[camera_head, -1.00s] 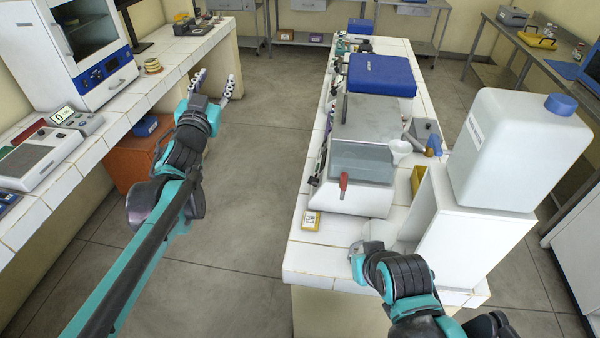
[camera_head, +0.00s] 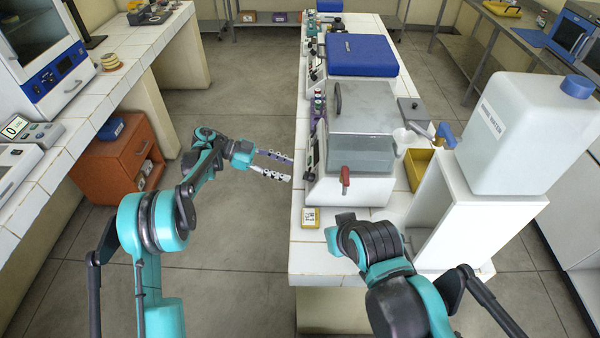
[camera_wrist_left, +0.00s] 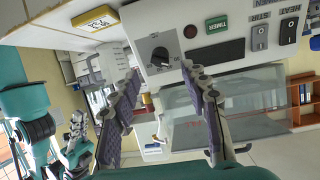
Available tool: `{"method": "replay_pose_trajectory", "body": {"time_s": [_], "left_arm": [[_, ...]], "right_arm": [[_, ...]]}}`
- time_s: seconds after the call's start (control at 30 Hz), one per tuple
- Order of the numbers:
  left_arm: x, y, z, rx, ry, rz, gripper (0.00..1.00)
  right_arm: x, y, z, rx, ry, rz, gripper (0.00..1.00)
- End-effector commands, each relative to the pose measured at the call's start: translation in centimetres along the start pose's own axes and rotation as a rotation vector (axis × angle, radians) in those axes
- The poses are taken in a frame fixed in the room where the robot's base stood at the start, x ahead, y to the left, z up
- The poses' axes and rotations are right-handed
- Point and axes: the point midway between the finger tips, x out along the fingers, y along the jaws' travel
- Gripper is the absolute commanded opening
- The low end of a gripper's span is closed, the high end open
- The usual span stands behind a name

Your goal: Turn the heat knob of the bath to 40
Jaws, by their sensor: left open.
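The bath (camera_head: 362,160) is a grey box with a red-handled tap, standing on the white-tiled bench in the head view. Its control panel faces left and is seen edge-on there. In the left wrist view, a round dark knob (camera_wrist_left: 160,57) sits on a white panel; its scale is too small to read. HEAT and STIR labels stand by switches farther right. My left gripper (camera_head: 291,167) is open and empty, pointing at the panel; in the left wrist view its fingertips (camera_wrist_left: 160,74) lie either side of the knob, apart from it. My right arm's end (camera_head: 342,222) is over the bench's front; its fingers are unclear.
A yellow-edged label block (camera_head: 311,217) lies near the bench's front left corner. A white stand (camera_head: 470,215) carries a large bottle (camera_head: 525,130) on the right. A blue-lidded device (camera_head: 362,55) is behind the bath. The aisle floor (camera_head: 235,110) is clear.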

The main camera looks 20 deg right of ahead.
Motion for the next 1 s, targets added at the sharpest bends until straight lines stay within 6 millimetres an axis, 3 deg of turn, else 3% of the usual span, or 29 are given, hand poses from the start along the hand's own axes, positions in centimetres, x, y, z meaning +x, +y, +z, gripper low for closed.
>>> {"method": "replay_pose_trajectory", "body": {"time_s": [0.2,0.4,0.77,0.93,1.0], "left_arm": [[3.8,0.1,0.0,0.003,0.002,0.002,0.46],[6.3,0.0,-0.1,0.004,0.003,-0.001,0.46],[6.9,0.0,-0.2,0.004,0.003,-0.004,0.46],[6.9,0.0,-0.2,0.004,0.003,-0.004,0.03],[6.9,-0.1,-0.2,0.004,0.003,-0.004,0.00]], "right_arm": [[0.9,0.0,0.6,0.000,0.000,0.000,0.00],[1.3,0.0,1.0,0.000,0.000,0.000,0.00],[1.4,0.0,1.0,0.000,0.000,0.000,0.00],[1.4,0.0,1.0,0.000,0.000,0.000,0.00],[1.4,0.0,1.0,0.000,0.000,0.000,0.00]]}}
